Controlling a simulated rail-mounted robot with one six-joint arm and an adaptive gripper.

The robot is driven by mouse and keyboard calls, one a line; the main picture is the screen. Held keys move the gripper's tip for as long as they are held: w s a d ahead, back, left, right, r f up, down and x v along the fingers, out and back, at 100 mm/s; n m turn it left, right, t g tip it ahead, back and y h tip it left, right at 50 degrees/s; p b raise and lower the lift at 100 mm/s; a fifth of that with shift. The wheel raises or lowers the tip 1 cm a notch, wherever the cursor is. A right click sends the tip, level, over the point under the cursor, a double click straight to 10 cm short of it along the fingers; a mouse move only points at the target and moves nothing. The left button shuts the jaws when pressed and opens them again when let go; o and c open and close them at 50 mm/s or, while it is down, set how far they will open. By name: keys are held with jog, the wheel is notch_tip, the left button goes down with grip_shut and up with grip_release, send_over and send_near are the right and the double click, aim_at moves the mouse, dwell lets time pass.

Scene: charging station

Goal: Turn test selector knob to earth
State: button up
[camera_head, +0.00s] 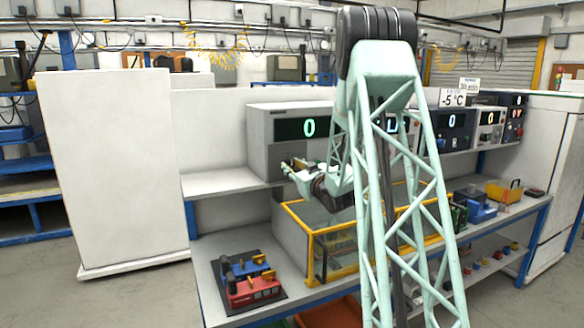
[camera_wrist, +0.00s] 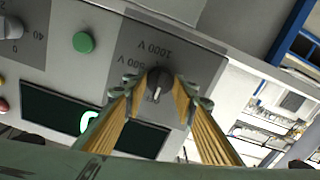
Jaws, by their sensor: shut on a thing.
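The test selector knob (camera_wrist: 158,84) is a dark round knob with a pale pointer line, on a grey panel plate (camera_wrist: 185,62). The plate shows "1000 V" and what looks like "500 V", upside down in the wrist view. My gripper (camera_wrist: 158,88) has one finger on each side of the knob and is shut on it. An earth mark is not readable. In the head view my gripper (camera_head: 296,168) is at the front of a grey tester (camera_head: 262,150) with a green "0" display; the knob is hidden there.
A green button (camera_wrist: 83,42) and another knob (camera_wrist: 10,28) share the panel. Below the tester is a yellow-framed clear box (camera_head: 318,258). A red and blue device (camera_head: 250,285) sits on the bench's left. More instruments (camera_head: 455,128) stand on the shelf to the right.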

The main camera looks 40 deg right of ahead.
jog(key=shift+m+b, duration=0.3)
jog(key=shift+m, duration=0.3)
jog(key=m+b, duration=0.1)
jog(key=m, duration=0.2)
jog(key=shift+m, duration=0.4)
jog(key=shift+d+m, duration=0.1)
jog(key=shift+m, duration=2.3)
jog(key=o, duration=0.9)
jog(key=shift+c, duration=0.2)
jog(key=shift+s, duration=0.1)
jog(key=v, duration=1.1)
jog(key=shift+s, duration=0.4)
